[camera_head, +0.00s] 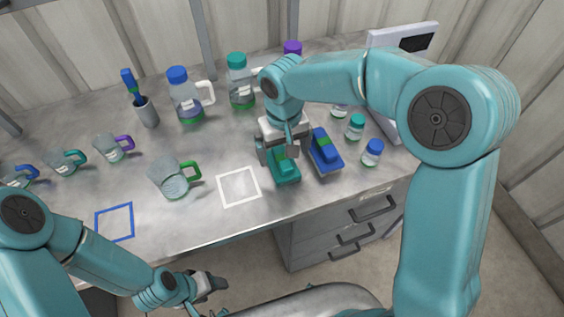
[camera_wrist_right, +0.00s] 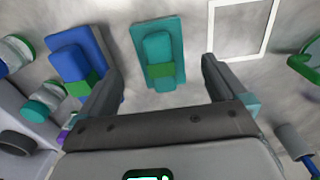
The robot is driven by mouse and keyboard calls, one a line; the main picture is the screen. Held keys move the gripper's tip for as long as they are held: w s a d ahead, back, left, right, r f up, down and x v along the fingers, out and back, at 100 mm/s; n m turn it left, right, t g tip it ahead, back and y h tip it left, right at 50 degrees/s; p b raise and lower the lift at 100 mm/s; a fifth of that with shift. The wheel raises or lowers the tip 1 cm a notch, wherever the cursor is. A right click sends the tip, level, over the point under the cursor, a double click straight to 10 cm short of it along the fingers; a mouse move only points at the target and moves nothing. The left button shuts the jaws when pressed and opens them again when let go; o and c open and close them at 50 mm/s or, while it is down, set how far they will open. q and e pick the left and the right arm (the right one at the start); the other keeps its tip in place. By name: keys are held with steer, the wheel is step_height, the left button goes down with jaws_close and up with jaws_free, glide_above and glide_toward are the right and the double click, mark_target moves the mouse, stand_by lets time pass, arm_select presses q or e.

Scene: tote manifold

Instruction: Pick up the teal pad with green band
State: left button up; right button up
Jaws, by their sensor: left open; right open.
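The teal pad with green band (camera_head: 286,174) lies on the grey table below my right gripper (camera_head: 279,155). In the right wrist view the teal pad (camera_wrist_right: 159,50) lies beyond and between the two open fingers of my right gripper (camera_wrist_right: 160,82), and its green band shows across it. The fingers look apart from the pad. My left gripper (camera_head: 211,284) is low, in front of the table's front edge, empty and far from the pad.
A blue pad with green band (camera_head: 323,151) lies close right of the teal pad. A white square outline (camera_head: 239,187) is left of it. Small jars (camera_head: 372,152) stand at right. A glass mug with green handle (camera_head: 172,178) and capped jugs (camera_head: 187,97) stand left and behind.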

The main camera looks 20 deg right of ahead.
mark_target(283, 157)
steer(key=shift+w+f+p, duration=0.15)
steer(key=shift+f+p, duration=0.05)
steer(key=shift+f, duration=1.3)
steer(key=shift+w+f+p, duration=0.1)
steer(key=shift+f+p, duration=0.1)
steer(key=shift+f, duration=1.25)
steer(key=c, duration=1.1)
